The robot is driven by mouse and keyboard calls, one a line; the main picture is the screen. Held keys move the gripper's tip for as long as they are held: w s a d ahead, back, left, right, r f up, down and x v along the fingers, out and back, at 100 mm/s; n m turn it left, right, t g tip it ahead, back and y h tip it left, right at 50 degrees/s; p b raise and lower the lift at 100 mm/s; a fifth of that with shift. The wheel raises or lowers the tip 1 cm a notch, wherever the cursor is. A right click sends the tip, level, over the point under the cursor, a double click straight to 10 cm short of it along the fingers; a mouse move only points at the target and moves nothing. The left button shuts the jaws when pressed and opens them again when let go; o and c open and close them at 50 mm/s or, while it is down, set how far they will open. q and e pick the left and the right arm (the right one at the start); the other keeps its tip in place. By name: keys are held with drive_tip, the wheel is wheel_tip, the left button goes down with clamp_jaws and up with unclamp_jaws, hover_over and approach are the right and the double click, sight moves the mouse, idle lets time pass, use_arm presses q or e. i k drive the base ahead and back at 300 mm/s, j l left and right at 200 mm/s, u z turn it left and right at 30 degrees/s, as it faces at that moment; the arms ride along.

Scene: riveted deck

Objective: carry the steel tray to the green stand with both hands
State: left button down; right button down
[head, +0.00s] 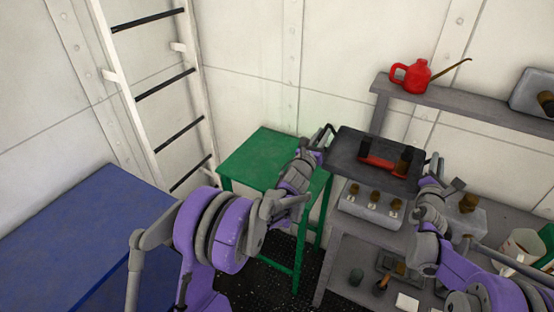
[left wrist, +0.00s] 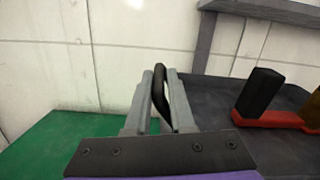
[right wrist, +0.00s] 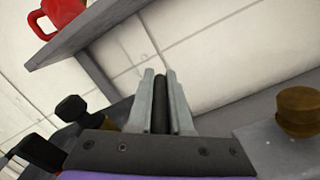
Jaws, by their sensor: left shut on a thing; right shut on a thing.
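The dark steel tray (head: 345,150) hangs in the air above the grey workbench, just right of the green stand (head: 250,160) in the head view. It looks about level. A red piece (head: 383,165) with dark upright ends lies on it. My left gripper (head: 326,136) is shut on the tray's left handle, a black bar (left wrist: 160,92) between its fingers in the left wrist view. My right gripper (head: 434,168) is shut on the right handle, a dark bar (right wrist: 160,92) in the right wrist view. The green stand's top is bare where it shows.
A blue table (head: 75,240) stands at the left, a white ladder (head: 150,95) behind it. A grey shelf (head: 470,112) with a red oil can (head: 411,76) is behind the tray. Below the tray, a grey box (head: 370,212) with brown knobs sits on the bench.

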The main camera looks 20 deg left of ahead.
sight(279, 163)
drive_tip(key=i+j, duration=0.1)
drive_tip(key=j, duration=1)
drive_tip(key=i+j, duration=0.2)
drive_tip(key=j, duration=0.15)
drive_tip(key=i+j, duration=0.2)
drive_tip(key=j, duration=0.15)
